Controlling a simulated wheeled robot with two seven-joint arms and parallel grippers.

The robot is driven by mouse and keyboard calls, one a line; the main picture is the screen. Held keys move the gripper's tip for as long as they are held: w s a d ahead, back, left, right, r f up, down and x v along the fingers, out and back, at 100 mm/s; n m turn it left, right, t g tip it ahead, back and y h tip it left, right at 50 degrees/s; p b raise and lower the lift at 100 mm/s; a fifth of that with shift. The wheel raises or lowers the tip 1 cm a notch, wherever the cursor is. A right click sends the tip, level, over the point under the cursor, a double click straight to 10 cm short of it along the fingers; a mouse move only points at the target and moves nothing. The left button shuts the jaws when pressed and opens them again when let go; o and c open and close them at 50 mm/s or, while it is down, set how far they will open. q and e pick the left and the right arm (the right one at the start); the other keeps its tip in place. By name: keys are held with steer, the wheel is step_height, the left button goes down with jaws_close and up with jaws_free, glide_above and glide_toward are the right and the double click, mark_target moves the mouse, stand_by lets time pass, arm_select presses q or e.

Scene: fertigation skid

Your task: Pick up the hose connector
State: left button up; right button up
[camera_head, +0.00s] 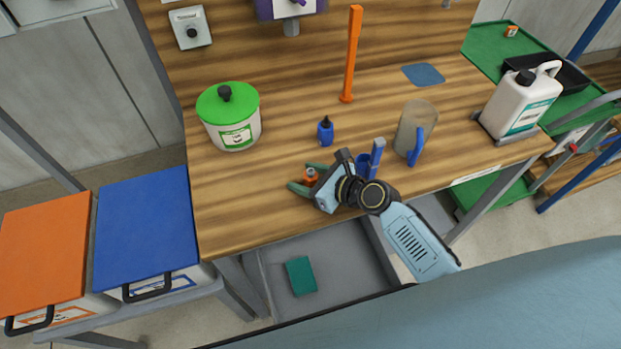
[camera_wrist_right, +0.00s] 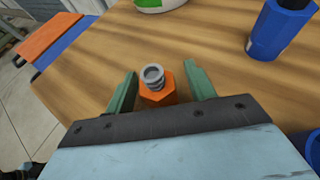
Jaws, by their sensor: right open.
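The hose connector is an orange hexagonal piece with a grey threaded top, standing on the wooden bench. In the right wrist view the connector (camera_wrist_right: 157,91) stands between the two fingertips of my right gripper (camera_wrist_right: 160,82), nearer the left finger. The right gripper is open, with gaps beside the connector. Its lower part is hidden by the gripper's edge in the wrist view. My left gripper is not in view.
A blue bottle (camera_head: 325,133) stands behind the gripper. A clear jug (camera_head: 415,125) with a blue handle is to the right. A white tub (camera_head: 236,132) with a green lid is at the back left. The bench's front left (camera_head: 230,215) is clear.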

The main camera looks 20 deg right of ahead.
steer(key=shift+c, duration=0.2)
steer(key=c, duration=1)
steer(key=shift+r, duration=0.1)
